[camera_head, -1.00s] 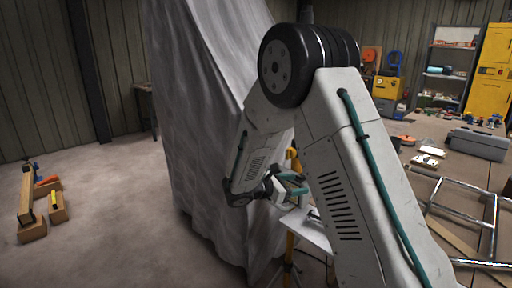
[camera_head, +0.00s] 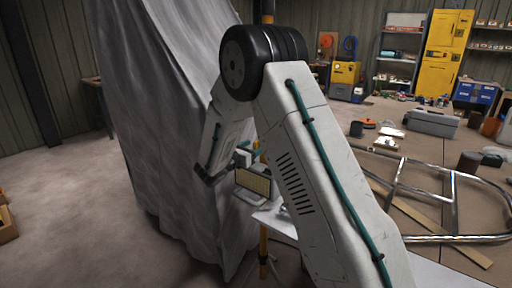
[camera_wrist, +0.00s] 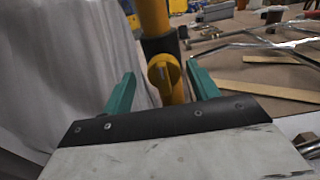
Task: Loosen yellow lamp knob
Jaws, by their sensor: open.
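The yellow lamp knob (camera_wrist: 164,74) shows in the wrist view, beside a black collar (camera_wrist: 160,46) on the yellow lamp pole (camera_wrist: 153,16). My gripper (camera_wrist: 160,71) is open, one teal finger to each side of the knob in the picture; I see no contact, and the exact depth between them is hard to judge. The knob is hidden there, behind my arm or the lamp panel.
A large grey draped sheet (camera_head: 165,110) hangs close on the left of my gripper. A white tabletop (camera_head: 280,222) lies below the lamp. Chrome tube frames (camera_head: 452,200) and planks (camera_head: 440,228) lie on the right. Open floor (camera_head: 80,210) is at left.

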